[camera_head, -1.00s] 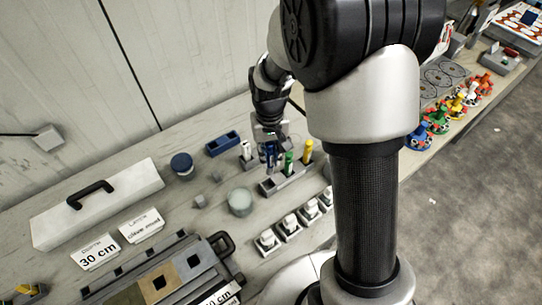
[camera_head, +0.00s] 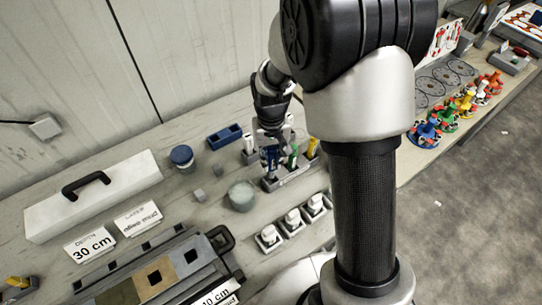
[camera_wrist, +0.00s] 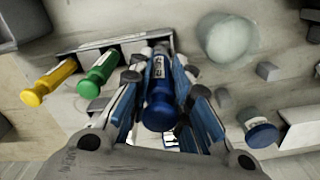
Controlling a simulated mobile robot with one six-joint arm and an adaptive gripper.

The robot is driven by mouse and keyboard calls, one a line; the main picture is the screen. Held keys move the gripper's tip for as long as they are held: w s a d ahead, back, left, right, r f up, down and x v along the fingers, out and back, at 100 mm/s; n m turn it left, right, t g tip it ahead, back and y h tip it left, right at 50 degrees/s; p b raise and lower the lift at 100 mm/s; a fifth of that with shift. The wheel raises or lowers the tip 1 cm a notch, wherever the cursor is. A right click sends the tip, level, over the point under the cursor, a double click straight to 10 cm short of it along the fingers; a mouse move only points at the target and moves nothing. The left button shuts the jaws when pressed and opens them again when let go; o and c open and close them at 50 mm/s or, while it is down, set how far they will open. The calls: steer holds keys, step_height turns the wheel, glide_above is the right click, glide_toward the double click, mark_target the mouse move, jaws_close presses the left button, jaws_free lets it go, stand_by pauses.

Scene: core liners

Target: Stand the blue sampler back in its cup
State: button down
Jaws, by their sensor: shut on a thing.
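The blue sampler (camera_wrist: 159,103) stands between my gripper's fingers in the wrist view, its lower end at the left-to-right row of cups in the grey holder (camera_wrist: 120,42). Whether it is fully seated is hidden from above. My gripper (camera_wrist: 161,88) is shut on the blue sampler. In the head view my gripper (camera_head: 270,148) is over the left end of the holder (camera_head: 292,176), with the blue sampler (camera_head: 271,157) mostly hidden by the fingers. A green sampler (camera_wrist: 97,75) and a yellow sampler (camera_wrist: 47,83) stand in the neighbouring cups.
A frosted round jar (camera_head: 242,196) and a small grey block (camera_head: 199,195) are left of the holder. A blue-lidded jar (camera_head: 182,157) and a blue tray (camera_head: 224,136) are behind. White-topped pieces (camera_head: 292,218) in grey bases stand in front.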

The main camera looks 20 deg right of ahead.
mark_target(271, 168)
steer(key=shift+f+b, duration=1.85)
steer(key=shift+f, duration=0.85)
steer(key=c, duration=1.4)
jaws_free()
steer(key=shift+r, duration=0.15)
steer(key=shift+r+p, duration=2.75)
steer(key=shift+r, duration=0.65)
